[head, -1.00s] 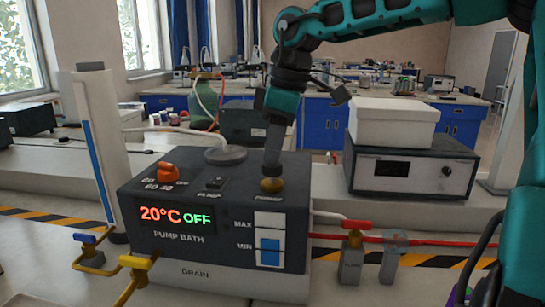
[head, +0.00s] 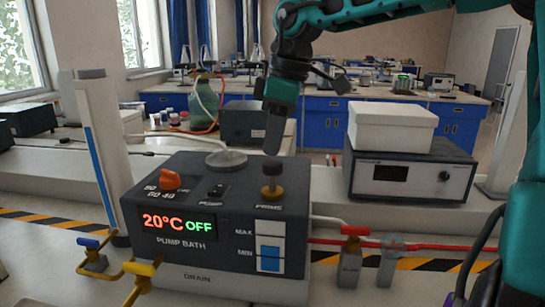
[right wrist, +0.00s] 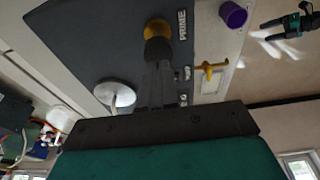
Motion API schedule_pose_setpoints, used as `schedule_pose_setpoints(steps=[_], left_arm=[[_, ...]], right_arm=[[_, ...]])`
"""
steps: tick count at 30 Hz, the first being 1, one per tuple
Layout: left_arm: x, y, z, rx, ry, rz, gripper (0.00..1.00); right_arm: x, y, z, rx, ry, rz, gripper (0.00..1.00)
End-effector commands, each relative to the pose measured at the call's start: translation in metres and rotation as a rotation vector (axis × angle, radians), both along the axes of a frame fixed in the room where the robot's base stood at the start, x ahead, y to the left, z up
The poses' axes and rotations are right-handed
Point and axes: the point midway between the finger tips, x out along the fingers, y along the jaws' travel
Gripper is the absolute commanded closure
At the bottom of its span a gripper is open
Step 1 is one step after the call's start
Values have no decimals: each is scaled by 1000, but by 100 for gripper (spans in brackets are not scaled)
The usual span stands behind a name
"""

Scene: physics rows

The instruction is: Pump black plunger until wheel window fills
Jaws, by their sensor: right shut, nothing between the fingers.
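The black plunger (head: 272,169) stands raised above its brass collar (head: 271,193), labelled PRIME, on the dark pump bath (head: 160,215). My right gripper (head: 272,146) is shut and empty, pointing down just above the plunger in the head view. In the right wrist view, its fingers (right wrist: 158,75) line up with the plunger knob (right wrist: 157,50); I cannot tell whether they touch it. A small clear fitting on the red line, seemingly the wheel window (head: 391,246), stands right of the bath. Its contents are too small to read.
The bath display reads 20°C OFF, and its level window (head: 268,252) shows blue near MIN. A red-handled valve (head: 350,255), a yellow-handled drain valve (head: 140,270) and a blue-handled valve (head: 92,248) surround the bath. A white box (head: 390,127) sits on an instrument behind right.

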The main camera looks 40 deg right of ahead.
Motion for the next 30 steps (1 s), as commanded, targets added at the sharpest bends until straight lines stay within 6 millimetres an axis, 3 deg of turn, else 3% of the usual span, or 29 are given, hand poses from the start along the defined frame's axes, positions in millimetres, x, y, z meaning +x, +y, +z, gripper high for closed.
schedule_pose_setpoints(steps=[14, 30], left_arm=[[0, 0, -2, 0, 1, 0, 20], [0, 0, -20, -1, 1, 1, 20]], right_arm=[[0, 0, -2, -1, -1, 0, 100], [0, 0, -23, 0, 1, -1, 100]])
